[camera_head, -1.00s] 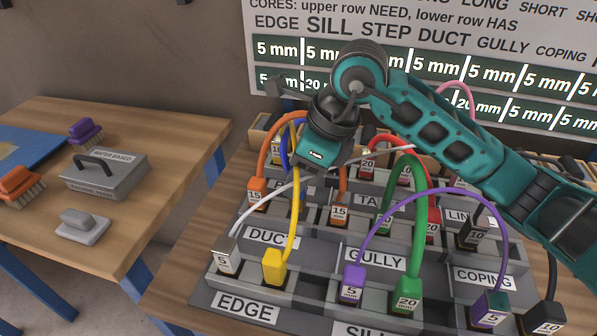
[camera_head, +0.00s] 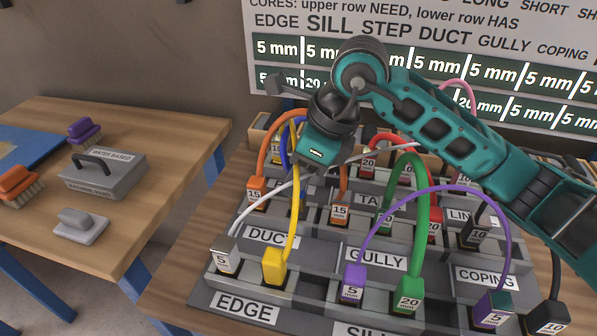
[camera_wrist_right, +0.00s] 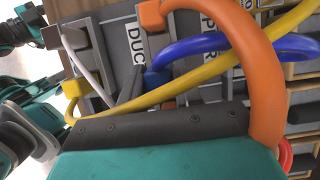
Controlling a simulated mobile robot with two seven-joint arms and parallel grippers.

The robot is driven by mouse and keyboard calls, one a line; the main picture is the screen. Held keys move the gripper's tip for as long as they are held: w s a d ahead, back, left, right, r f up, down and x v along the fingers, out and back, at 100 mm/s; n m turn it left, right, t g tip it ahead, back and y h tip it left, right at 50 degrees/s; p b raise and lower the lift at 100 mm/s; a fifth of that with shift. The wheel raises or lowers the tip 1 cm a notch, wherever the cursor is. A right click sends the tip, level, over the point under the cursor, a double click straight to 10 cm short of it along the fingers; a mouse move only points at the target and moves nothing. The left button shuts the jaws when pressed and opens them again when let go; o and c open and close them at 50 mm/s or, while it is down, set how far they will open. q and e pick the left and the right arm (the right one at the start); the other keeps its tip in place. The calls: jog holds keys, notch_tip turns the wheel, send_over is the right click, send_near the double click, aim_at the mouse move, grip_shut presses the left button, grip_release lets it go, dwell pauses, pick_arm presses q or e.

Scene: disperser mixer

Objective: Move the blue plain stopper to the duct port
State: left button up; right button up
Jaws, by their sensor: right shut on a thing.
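The blue cable (camera_head: 284,152) arcs behind the yellow cable at the rack's left side. In the right wrist view its blue end piece (camera_wrist_right: 156,82), the stopper, sits at the tip of my dark gripper finger, beside the DUCT label (camera_wrist_right: 137,40). My right gripper (camera_head: 312,170) hangs over the rack, pointing down, shut on the blue stopper; its fingertips are mostly hidden in the head view. The DUCT label (camera_head: 272,238) is on the rack's left, behind the EDGE row. The port itself is partly hidden by cables. My left gripper is out of view.
A white cable (camera_head: 262,203), the yellow cable (camera_head: 294,205) and an orange cable (camera_head: 265,150) cross close to my gripper. The green loop (camera_head: 420,200) and purple loop (camera_head: 440,190) stand to the right. A side table (camera_head: 130,235) with brushes and a grey box is at left.

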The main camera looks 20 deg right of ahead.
aim_at(290, 207)
pick_arm(q)
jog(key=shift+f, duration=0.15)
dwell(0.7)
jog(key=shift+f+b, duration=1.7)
jog(key=shift+b, duration=0.2)
pick_arm(e)
jog(key=shift+f, duration=1.8)
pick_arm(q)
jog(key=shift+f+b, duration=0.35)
pick_arm(e)
jog(key=shift+s+a+f, duration=0.15)
jog(key=shift+f, duration=0.3)
jog(key=o, duration=1.1)
jog(key=shift+o, duration=0.2)
